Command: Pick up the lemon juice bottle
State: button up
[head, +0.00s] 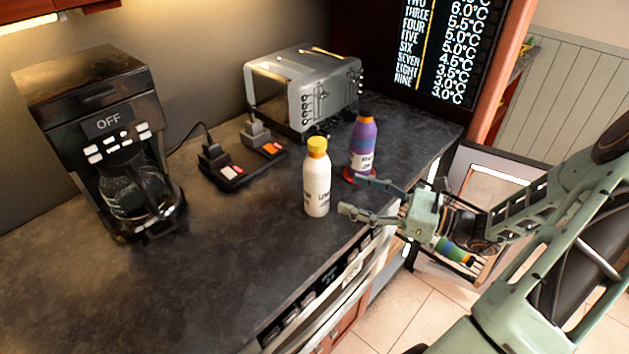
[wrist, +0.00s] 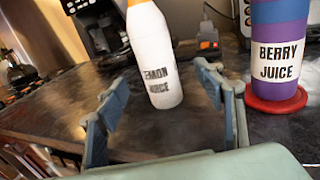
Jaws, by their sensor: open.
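The lemon juice bottle (head: 317,183) is white with a yellow cap and stands upright on the dark counter near its front edge. In the wrist view the lemon juice bottle (wrist: 153,55) is ahead of my gripper, between the lines of its two fingers, and its label reads "LEMON JUICE". My gripper (head: 357,197) is open and empty, just right of the bottle in the head view. It also shows in the wrist view (wrist: 155,97). I see a gap between the fingers and the bottle in the wrist view. Nothing hides the bottle's label side there.
A purple berry juice bottle (head: 362,143) stands on a red coaster (wrist: 277,101) close to my gripper's right finger. Behind are a power strip (head: 240,172) and a toaster oven (head: 301,88). A coffee maker (head: 101,140) stands left. The counter's front left is clear.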

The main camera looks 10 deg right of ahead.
aim_at(329, 185)
jog(key=x, duration=0.9)
jog(key=shift+s+a+f+p, duration=0.1)
jog(key=shift+a+f+p, duration=0.05)
jog(key=shift+a+p, duration=0.25)
jog(key=c, duration=1.7)
jog(key=shift+o, duration=0.2)
jog(key=shift+r, duration=0.7)
jog(key=s+d+r, duration=0.7)
jog(key=s+r, duration=0.4)
jog(key=shift+s+d+r+p, duration=0.3)
jog(key=shift+s+p, duration=0.1)
jog(key=shift+p, duration=0.05)
